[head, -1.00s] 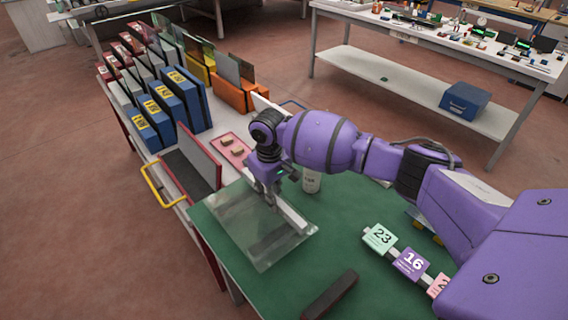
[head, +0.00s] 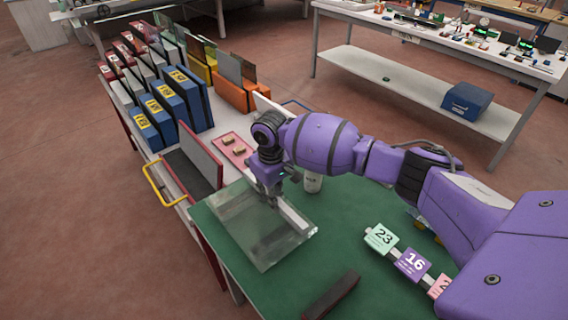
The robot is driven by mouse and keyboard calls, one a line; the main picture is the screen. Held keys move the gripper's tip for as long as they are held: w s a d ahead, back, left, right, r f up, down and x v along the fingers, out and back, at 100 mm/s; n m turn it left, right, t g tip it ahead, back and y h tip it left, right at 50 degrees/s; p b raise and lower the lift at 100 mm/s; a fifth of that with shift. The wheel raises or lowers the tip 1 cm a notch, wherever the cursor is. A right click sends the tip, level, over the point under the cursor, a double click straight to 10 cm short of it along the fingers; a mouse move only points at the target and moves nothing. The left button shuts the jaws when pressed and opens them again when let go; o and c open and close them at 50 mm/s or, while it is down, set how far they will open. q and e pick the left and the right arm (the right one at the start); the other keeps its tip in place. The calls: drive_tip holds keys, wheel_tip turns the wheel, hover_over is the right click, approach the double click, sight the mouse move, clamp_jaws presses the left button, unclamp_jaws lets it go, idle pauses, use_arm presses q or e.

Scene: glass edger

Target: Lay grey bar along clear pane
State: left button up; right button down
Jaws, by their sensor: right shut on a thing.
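The clear pane (head: 245,232) lies flat on the green table top, near its left edge. The grey bar (head: 292,214) is at the pane's right side, running lengthwise along that edge. My right gripper (head: 272,200) is over the bar's far end, pointing down and shut on it. The fingertips are partly hidden by the gripper body, and I cannot tell whether the bar touches the glass. My left gripper is not in view.
A dark bar (head: 331,296) lies at the table's front. Numbered tags (head: 411,263) lie to the right. A yellow-handled cart (head: 160,184) with binders adjoins on the left. Green surface (head: 340,235) is clear right of the pane.

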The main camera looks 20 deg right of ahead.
drive_tip(key=c, duration=1.6)
unclamp_jaws()
drive_tip(key=shift+f, duration=0.1)
drive_tip(key=shift+o, duration=0.2)
wheel_tip(320, 180, up, 12)
drive_tip(key=shift+f, duration=0.1)
